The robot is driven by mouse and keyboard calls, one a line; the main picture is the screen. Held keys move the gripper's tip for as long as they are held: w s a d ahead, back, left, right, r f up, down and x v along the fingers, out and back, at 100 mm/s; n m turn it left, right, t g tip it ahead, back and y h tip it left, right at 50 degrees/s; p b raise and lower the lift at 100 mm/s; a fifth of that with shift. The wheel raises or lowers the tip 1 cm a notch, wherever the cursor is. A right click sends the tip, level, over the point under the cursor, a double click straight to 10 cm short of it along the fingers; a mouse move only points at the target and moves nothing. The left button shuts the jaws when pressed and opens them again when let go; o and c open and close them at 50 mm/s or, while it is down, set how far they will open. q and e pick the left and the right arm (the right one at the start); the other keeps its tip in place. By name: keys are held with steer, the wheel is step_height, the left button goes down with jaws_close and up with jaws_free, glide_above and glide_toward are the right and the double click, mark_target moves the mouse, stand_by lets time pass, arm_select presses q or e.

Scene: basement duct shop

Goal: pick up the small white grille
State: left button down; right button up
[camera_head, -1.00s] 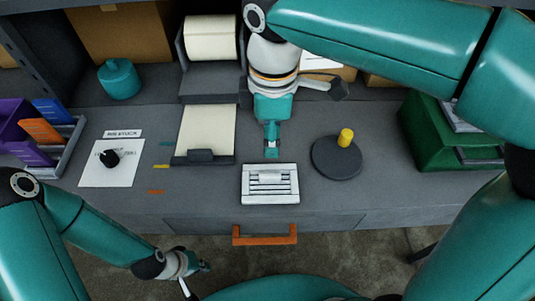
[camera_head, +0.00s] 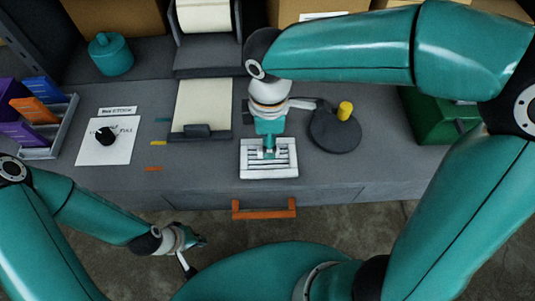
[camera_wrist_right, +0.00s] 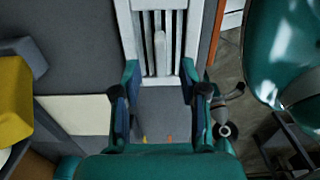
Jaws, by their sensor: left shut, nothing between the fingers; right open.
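The small white grille (camera_head: 284,171), a slatted rectangle with a raised tab along its middle, lies flat on the grey bench near the front edge. My right gripper (camera_head: 269,152) is above the grille's far part, pointing down. In the right wrist view the grille (camera_wrist_right: 129,28) shows beyond the open fingers of the right gripper (camera_wrist_right: 158,85), with the tab (camera_wrist_right: 160,52) roughly in line with the gap. I cannot tell whether the fingers touch the grille. My left gripper (camera_head: 194,246) is shut and empty, in front of the bench at lower left.
A dark round disc (camera_head: 332,135) with a yellow knob (camera_head: 345,110) stands right of the grille. A clipboard (camera_head: 200,108) lies to its left. An orange handle (camera_head: 264,212) sticks out of the bench front. A green box (camera_head: 435,120) stands at right.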

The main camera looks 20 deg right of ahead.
step_height(320, 180, down, 4)
steer(key=shift+f, duration=0.2)
steer(key=shift+c, duration=0.2)
jaws_close()
